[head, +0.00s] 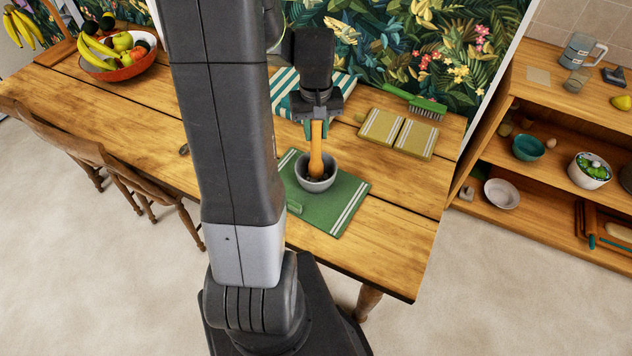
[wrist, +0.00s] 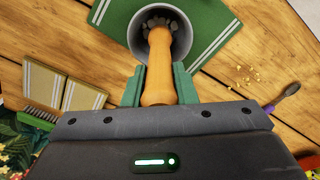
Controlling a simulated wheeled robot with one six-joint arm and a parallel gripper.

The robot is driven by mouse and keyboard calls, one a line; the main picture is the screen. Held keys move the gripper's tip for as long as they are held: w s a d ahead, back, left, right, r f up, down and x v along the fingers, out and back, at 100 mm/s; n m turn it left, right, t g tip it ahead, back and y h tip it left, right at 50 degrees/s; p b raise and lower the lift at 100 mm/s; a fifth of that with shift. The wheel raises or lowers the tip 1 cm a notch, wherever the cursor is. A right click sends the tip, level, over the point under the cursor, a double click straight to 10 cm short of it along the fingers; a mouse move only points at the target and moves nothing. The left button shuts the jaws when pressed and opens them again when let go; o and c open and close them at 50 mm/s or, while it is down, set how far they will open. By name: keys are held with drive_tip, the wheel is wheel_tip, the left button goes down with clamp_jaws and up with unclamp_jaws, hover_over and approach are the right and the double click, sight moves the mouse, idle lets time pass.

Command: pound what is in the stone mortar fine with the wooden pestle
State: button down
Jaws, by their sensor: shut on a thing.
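The wooden pestle (head: 316,150) is upright, its lower end inside the grey stone mortar (head: 302,178). My gripper (head: 317,126) is above the mortar, shut on the upper part of the pestle. In the wrist view the pestle (wrist: 158,75) runs from between my green fingers (wrist: 158,88) into the mortar (wrist: 185,38). Several grey-brown lumps (wrist: 153,21) show in the mortar around the pestle's end. How fine the contents are under the pestle is hidden. The mortar stands on a green striped cloth (head: 345,203).
Two folded tan cloths (head: 382,126) and a green brush (head: 425,106) lie at the table's right back. A fruit bowl (head: 125,68) stands at the far left. Crumbs (wrist: 250,76) and a purple-handled brush (wrist: 285,95) lie on the wood beside the mortar. A shelf (head: 570,130) stands at right.

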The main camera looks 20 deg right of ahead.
drive_tip(key=shift+f+b, duration=0.8)
drive_tip(key=shift+f, duration=0.35)
drive_tip(key=shift+r+p, duration=1.1)
drive_tip(key=shift+r, duration=0.3)
drive_tip(key=shift+f, duration=0.2)
drive_tip(key=shift+f+b, duration=1.05)
drive_tip(key=shift+f, duration=0.15)
